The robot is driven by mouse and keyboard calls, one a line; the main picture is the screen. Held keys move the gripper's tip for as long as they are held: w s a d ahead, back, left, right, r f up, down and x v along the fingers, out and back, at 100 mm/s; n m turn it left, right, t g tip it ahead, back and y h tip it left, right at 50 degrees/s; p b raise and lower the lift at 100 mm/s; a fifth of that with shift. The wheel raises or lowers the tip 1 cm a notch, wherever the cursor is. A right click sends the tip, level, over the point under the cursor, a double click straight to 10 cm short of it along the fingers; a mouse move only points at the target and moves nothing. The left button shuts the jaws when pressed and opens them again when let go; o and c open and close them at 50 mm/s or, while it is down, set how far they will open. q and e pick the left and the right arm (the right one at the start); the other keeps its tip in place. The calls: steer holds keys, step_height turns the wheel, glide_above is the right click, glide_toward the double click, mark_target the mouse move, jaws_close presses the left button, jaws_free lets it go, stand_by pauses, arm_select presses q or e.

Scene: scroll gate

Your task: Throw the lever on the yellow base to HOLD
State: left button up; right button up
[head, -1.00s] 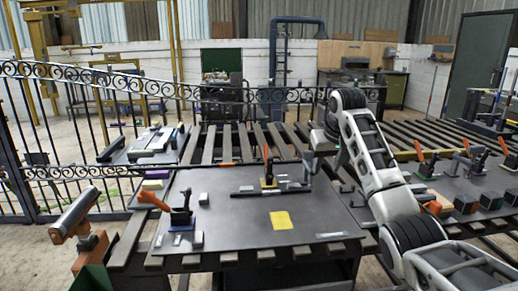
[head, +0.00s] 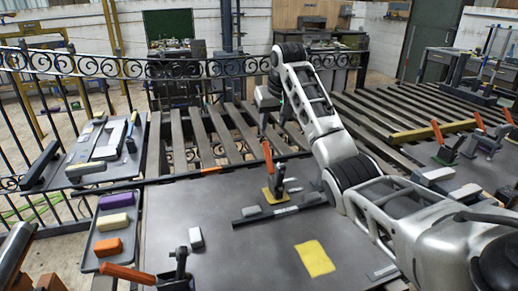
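No HOLD marking is readable. My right gripper (head: 266,122) hangs from the arm that comes in from the right, just above and behind the handle in the picture. A gap shows between gripper and handle, though the distance in depth is unclear. Its fingers are small and dark, so whether they are open cannot be told.
A dark bar (head: 280,214) and small grey blocks lie before the lever. A yellow sheet (head: 314,259) lies nearer. Another orange-handled lever (head: 130,274) stands front left, beside a tray (head: 92,264) of coloured blocks. More levers (head: 446,148) stand right. A scrolled iron fence runs behind.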

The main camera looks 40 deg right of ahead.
mark_target(267, 150)
steer(key=p+x, duration=0.1)
steer(key=x, duration=1.3)
steer(key=shift+s+a+f, duration=0.1)
steer(key=shift+s+f, duration=0.05)
jaws_close()
